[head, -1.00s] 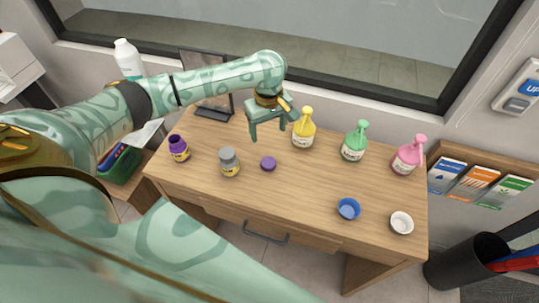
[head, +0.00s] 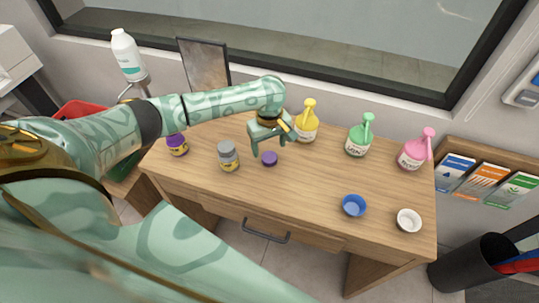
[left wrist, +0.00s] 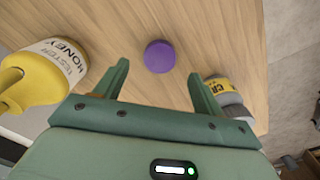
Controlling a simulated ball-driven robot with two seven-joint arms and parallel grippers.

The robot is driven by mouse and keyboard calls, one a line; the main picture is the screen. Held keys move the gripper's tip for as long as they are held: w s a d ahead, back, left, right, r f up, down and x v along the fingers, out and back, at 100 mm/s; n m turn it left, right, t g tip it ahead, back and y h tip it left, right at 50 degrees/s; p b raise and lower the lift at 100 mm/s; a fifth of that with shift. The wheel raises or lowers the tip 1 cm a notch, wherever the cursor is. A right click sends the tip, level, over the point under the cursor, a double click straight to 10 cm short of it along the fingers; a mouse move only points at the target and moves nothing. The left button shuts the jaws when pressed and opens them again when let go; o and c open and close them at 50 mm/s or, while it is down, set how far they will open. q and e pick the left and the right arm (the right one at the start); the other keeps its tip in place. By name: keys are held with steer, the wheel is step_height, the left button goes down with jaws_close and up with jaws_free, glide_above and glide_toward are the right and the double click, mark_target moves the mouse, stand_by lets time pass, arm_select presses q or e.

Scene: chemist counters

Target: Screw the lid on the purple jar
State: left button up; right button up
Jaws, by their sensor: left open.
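The purple jar (head: 177,145) stands open-looking at the left end of the desk, partly behind my left arm. A round purple lid (head: 269,159) lies flat on the desk right of the grey-lidded jar. In the left wrist view the lid (left wrist: 159,56) lies ahead of the fingertips, roughly between them and not touched. My left gripper (head: 267,153) is open and empty, just above and behind the lid; its fingers also show in the left wrist view (left wrist: 160,80). My right gripper is not in view.
A grey-lidded jar (head: 228,156) stands just left of the lid. Yellow (head: 306,124), green (head: 359,138) and pink (head: 415,150) pump bottles line the back. A blue bowl (head: 353,206) and a white bowl (head: 408,221) are front right. The front middle of the desk (head: 290,190) is clear.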

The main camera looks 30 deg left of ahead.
mark_target(269, 157)
arm_select(q)
step_height(269, 157, down, 5)
steer(key=shift+f+b, duration=0.1)
steer(key=shift+b, duration=1.05)
steer(key=shift+r, duration=0.2)
steer(key=c, duration=1)
